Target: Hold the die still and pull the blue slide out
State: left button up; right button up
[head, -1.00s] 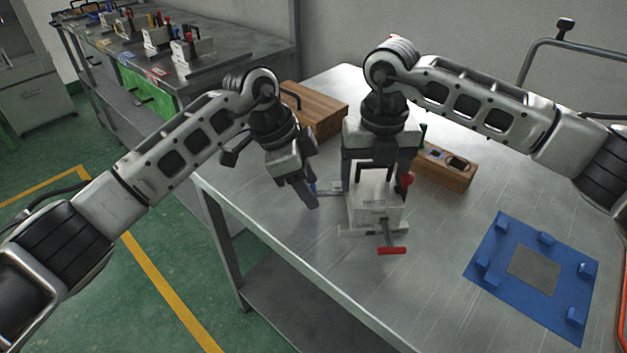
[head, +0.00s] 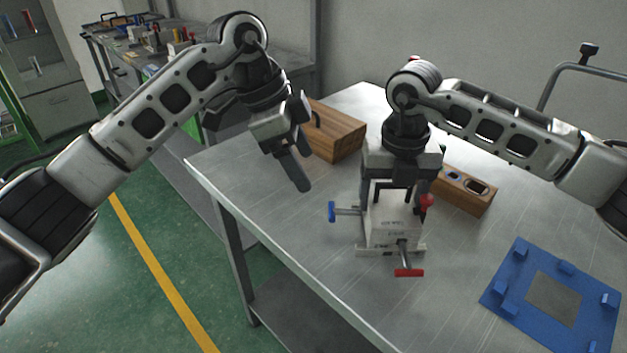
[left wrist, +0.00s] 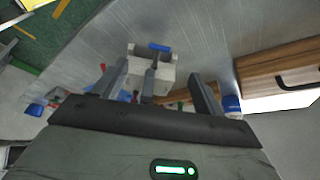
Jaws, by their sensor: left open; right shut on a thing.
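The die (head: 392,228) is a pale metal block standing upright on the table. My right gripper (head: 393,192) is shut on its upper part from above. The blue slide (head: 332,212) sticks out of the die's left side on a metal rod, with its blue crossbar handle clear of the block. My left gripper (head: 303,180) is open and empty, above and left of the blue handle, not touching it. In the left wrist view, the die (left wrist: 138,68) and the blue handle (left wrist: 160,47) show ahead, between and beyond the spread fingers (left wrist: 158,74).
A red crossbar handle (head: 408,272) sticks out of the die's front, and a red knob (head: 427,201) is at its right. A wooden box (head: 337,132) and a wooden block with holes (head: 467,190) stand behind. A blue fixture plate (head: 553,296) lies right. The table's left front is bare.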

pick_arm(q)
jog(key=shift+v, duration=1.2)
pick_arm(e)
jog(key=o, duration=1.6)
